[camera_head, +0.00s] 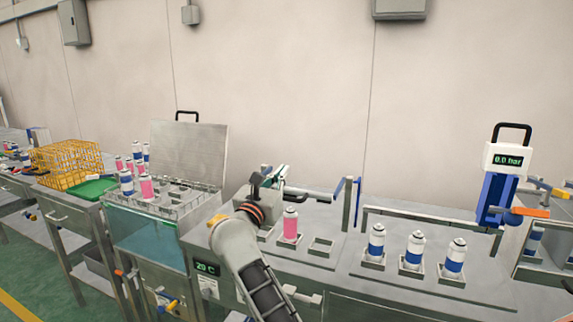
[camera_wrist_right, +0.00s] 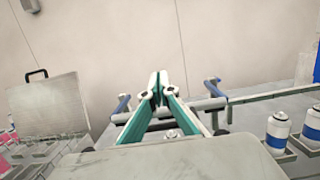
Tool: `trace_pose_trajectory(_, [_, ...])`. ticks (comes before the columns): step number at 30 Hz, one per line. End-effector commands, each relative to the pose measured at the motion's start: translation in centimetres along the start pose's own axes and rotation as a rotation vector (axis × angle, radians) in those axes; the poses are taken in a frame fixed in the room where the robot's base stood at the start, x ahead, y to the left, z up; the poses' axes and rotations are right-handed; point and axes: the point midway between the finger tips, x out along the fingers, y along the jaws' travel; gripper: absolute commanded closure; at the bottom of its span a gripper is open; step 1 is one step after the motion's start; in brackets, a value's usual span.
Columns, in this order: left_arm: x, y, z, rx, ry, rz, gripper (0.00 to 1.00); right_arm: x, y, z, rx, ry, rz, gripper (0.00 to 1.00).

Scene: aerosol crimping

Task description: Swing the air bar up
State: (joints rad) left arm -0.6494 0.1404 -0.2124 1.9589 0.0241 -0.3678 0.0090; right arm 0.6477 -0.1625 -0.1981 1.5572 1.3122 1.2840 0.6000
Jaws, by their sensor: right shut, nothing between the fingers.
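My right gripper (camera_head: 284,168) is in the middle of the head view, above the bench, with its teal fingers pointing away. In the right wrist view the gripper (camera_wrist_right: 158,78) has its fingertips together and nothing between them. A grey horizontal bar (camera_wrist_right: 202,105), which looks like the air bar, runs behind and partly hidden by the fingers. Blue-tipped arms stand at its left (camera_wrist_right: 122,103) and right (camera_wrist_right: 212,86). In the head view the bar (camera_head: 312,194) lies low, just right of the gripper, with a blue arm (camera_head: 338,188) at its right. Contact cannot be told. My left gripper is not in view.
A pink can (camera_head: 290,224) stands by my right arm. Several blue-banded cans, one here (camera_head: 415,250), stand in holders to the right. A 0.0 bar gauge (camera_head: 507,160) tops a blue post. A water bath (camera_head: 150,235) with a raised lid (camera_head: 190,152) is left.

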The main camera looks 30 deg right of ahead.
Motion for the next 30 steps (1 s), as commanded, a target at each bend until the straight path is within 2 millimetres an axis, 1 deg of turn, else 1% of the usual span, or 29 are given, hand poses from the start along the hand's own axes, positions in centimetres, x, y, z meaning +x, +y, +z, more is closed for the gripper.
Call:
trace_pose_trajectory(3, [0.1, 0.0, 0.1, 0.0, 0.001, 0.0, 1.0, -0.7, 0.1, -0.3, 0.002, 0.001, 0.001, 1.0])
trace_pose_trajectory(8, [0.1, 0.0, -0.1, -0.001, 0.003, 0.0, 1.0, -0.9, 0.0, -0.3, -0.003, -0.002, 0.001, 1.0])
trace_pose_trajectory(10, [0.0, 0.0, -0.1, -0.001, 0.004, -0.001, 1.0, -1.0, -0.2, -0.6, -0.035, -0.018, 0.002, 1.0])
trace_pose_trajectory(13, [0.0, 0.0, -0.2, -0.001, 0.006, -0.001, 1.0, -1.7, -1.0, -1.6, -0.164, -0.086, 0.011, 1.0])
trace_pose_trajectory(14, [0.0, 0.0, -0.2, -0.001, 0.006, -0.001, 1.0, -2.1, -1.3, -2.1, -0.225, -0.118, 0.016, 1.0])
trace_pose_trajectory(16, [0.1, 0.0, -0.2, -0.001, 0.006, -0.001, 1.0, -3.5, -1.8, -3.2, -0.401, -0.21, 0.036, 1.0])
trace_pose_trajectory(17, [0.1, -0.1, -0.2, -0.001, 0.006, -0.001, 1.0, -4.3, -1.9, -3.8, -0.487, -0.254, 0.048, 1.0])
trace_pose_trajectory(18, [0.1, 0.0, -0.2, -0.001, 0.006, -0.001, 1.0, -5.6, -1.9, -4.8, -0.609, -0.316, 0.067, 1.0])
trace_pose_trajectory(20, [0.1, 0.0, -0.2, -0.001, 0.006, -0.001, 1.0, -7.7, -1.8, -6.2, -0.791, -0.41, 0.1, 1.0])
trace_pose_trajectory(21, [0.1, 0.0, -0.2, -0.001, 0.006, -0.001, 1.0, -9.2, -1.6, -7.4, -0.913, -0.472, 0.126, 1.0])
trace_pose_trajectory(23, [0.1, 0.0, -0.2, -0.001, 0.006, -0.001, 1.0, -11.7, -1.3, -9.5, -1.095, -0.566, 0.17, 1.0])
trace_pose_trajectory(24, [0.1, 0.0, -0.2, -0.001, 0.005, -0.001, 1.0, -13.5, -1.1, -11.1, -1.215, -0.628, 0.203, 1.0])
trace_pose_trajectory(26, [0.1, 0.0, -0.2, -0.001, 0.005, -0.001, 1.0, -16.4, -0.9, -13.8, -1.395, -0.726, 0.258, 1.0])
trace_pose_trajectory(27, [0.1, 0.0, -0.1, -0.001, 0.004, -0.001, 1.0, -18.4, -0.9, -15.9, -1.51, -0.79, 0.298, 1.0])
trace_pose_trajectory(29, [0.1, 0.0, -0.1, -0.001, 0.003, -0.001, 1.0, -21.2, -1.2, -18.8, -1.669, -0.885, 0.357, 1.0])
trace_pose_trajectory(30, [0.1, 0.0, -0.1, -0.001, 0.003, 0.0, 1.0, -23.1, -1.5, -20.9, -1.768, -0.946, 0.399, 1.0])
